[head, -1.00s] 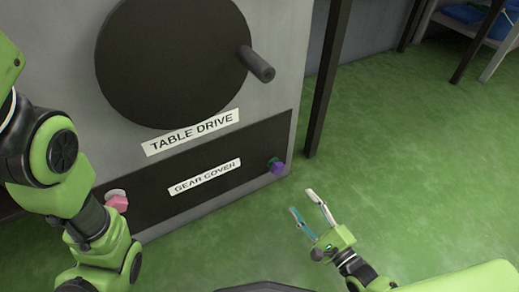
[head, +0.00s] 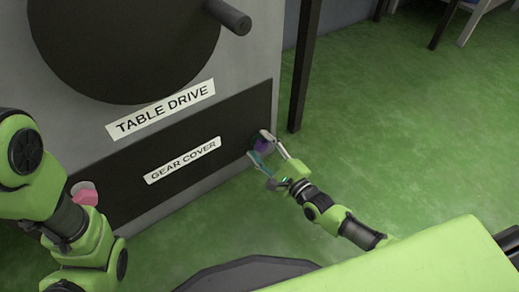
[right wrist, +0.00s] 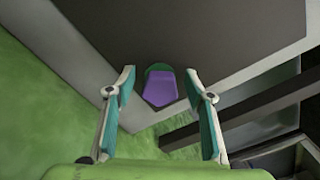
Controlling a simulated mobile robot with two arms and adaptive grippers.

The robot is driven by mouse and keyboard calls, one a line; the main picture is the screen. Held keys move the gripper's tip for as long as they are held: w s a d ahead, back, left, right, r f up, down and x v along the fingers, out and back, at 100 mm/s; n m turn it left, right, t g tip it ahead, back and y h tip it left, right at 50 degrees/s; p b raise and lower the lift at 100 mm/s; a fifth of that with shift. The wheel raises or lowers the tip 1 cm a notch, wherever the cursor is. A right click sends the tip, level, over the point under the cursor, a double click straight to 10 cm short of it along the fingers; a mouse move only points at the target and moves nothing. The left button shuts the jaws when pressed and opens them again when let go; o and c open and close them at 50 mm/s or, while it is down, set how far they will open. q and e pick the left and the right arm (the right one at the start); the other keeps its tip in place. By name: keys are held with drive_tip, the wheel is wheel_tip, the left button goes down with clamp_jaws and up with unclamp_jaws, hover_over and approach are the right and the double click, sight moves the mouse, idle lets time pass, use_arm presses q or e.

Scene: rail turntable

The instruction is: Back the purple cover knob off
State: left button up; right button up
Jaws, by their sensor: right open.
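The purple cover knob (head: 261,144) sits at the right end of the dark gear cover panel (head: 222,132), low on the grey cabinet. It also shows in the right wrist view (right wrist: 161,88), with a dark green part behind it. My right gripper (head: 262,146) is open at the knob, its two fingers spread to either side. In the right wrist view the knob lies between and just beyond the fingertips (right wrist: 160,84), and neither finger visibly touches it. A pink knob (head: 85,195) is at the panel's left end. My left arm is at the left; its gripper is out of view.
A large dark disc with a handle (head: 232,17) is above the TABLE DRIVE label (head: 160,108). A dark post (head: 304,65) stands right of the cabinet. The green floor (head: 400,130) to the right is clear.

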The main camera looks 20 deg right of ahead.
drive_tip(key=shift+w+a, duration=0.15)
drive_tip(key=shift+w, duration=0.3)
drive_tip(key=shift+c, duration=0.3)
drive_tip(key=c, duration=1)
drive_tip(key=shift+c, duration=0.2)
drive_tip(key=shift+n, duration=0.4)
